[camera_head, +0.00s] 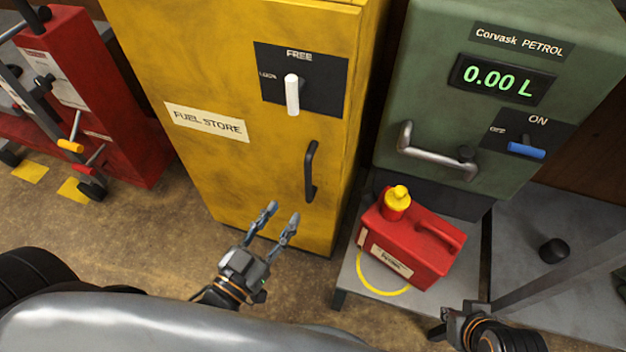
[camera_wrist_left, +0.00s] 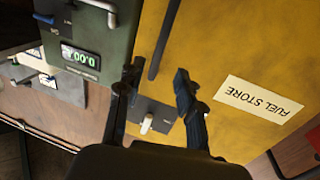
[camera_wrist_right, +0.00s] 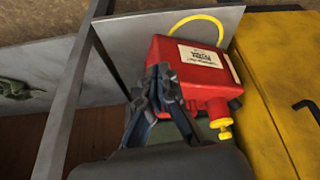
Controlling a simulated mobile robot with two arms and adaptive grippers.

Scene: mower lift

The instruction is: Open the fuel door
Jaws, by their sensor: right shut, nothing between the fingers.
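The yellow fuel store cabinet (camera_head: 235,70) has a closed door with a black vertical handle (camera_head: 311,171) near its right edge. Above it a white lever (camera_head: 292,95) hangs down on a black plate (camera_head: 330,75) marked FREE at the top. My left gripper (camera_head: 283,214) is open and empty, in front of the door, lower and to the left of the handle. In the left wrist view the handle (camera_wrist_left: 165,40) lies beyond the fingers, which do not touch it. My right gripper (camera_wrist_right: 158,72) is shut and empty, near the red can; in the head view its fingers are at the bottom right.
A red fuel can (camera_head: 425,245) with a yellow cap stands on a grey stand (camera_head: 350,280), right of the cabinet. The green petrol pump (camera_head: 400,115) reads 0.00 L and has a blue lever (camera_head: 526,150). A red machine (camera_head: 95,90) stands at the left.

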